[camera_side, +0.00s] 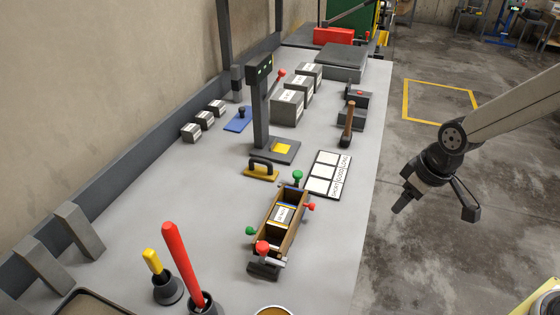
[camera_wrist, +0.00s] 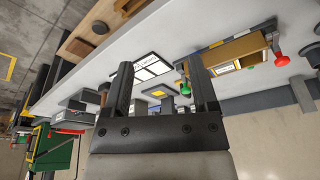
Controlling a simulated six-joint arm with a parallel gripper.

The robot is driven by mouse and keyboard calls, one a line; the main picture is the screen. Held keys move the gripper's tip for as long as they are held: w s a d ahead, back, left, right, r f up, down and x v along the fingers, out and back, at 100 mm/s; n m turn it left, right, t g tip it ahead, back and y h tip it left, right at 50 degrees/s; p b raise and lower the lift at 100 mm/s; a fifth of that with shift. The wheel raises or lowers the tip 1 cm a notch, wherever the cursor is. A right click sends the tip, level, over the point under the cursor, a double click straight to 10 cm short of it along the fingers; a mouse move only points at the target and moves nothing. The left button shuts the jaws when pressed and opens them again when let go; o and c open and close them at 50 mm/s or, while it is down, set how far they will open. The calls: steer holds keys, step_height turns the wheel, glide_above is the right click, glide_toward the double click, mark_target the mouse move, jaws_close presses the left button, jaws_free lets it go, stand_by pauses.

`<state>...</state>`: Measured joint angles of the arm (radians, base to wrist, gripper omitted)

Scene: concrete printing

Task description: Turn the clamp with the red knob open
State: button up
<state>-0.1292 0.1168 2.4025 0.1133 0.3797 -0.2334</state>
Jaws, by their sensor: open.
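A long wooden mould box (camera_side: 266,232) stands on the bench, with clamps around it. One red knob (camera_side: 262,248) is at its near end and another red knob (camera_side: 310,206) is on its right side. Green knobs are at the far end (camera_side: 298,176) and on the left (camera_side: 250,231). The wrist view shows a red knob (camera_wrist: 282,60) on a clamp beside the mould. My gripper (camera_side: 436,207) hangs open and empty off the bench's right edge, well right of the mould; its spread fingers also show in the wrist view (camera_wrist: 160,82).
A printed card (camera_side: 328,174), a hammer (camera_side: 348,122) and a yellow-based float (camera_side: 261,170) lie beyond the mould. A stand with a dark column (camera_side: 260,115) rises behind. A tall red-handled tool (camera_side: 182,262) stands near left. The floor right of the bench is open.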

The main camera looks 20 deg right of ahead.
steer(key=w+a+n+y, duration=0.2)
steer(key=w+a+n, duration=0.3)
steer(key=a, duration=0.6)
steer(key=n+y, duration=0.1)
steer(key=n, duration=0.5)
glide_toward(263, 245)
steer(key=shift+w+f+g, duration=0.4)
steer(key=shift+f, duration=0.05)
steer(key=shift+m, duration=0.3)
steer(key=shift+x, duration=3.9)
steer(key=shift+a, duration=0.15)
jaws_close()
